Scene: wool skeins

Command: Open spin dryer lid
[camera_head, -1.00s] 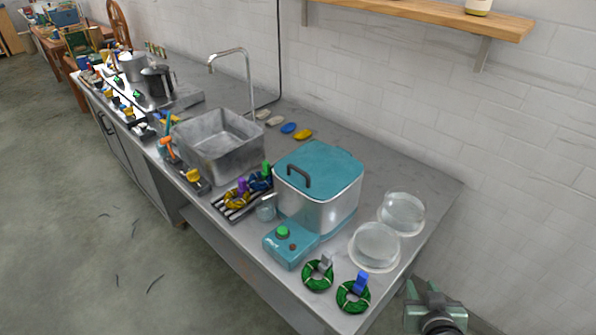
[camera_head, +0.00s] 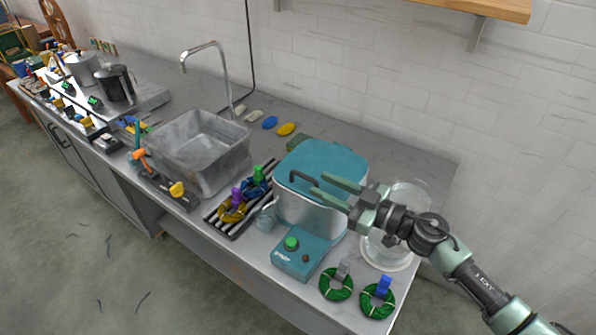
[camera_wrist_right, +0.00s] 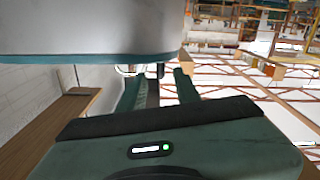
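The spin dryer (camera_head: 308,212) stands on the counter, a silver body with a teal lid (camera_head: 335,160) that lies shut on top. A dark bar handle (camera_head: 303,177) is on the lid's front left part. My right gripper (camera_head: 318,185) is open, its two fingers pointing left over the lid at the handle's right end; contact cannot be told. In the right wrist view, the dryer's silver and teal side (camera_wrist_right: 90,40) fills the top left, and a small dark piece, seemingly the handle (camera_wrist_right: 156,70), shows between the finger ends. My left gripper is not in view.
A teal control box (camera_head: 300,255) with a green button sits before the dryer. Green skeins (camera_head: 336,283) lie near the counter's front edge. A clear bowl (camera_head: 392,252) is partly behind my right arm. A metal sink (camera_head: 200,150) and skein rack (camera_head: 238,205) stand left.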

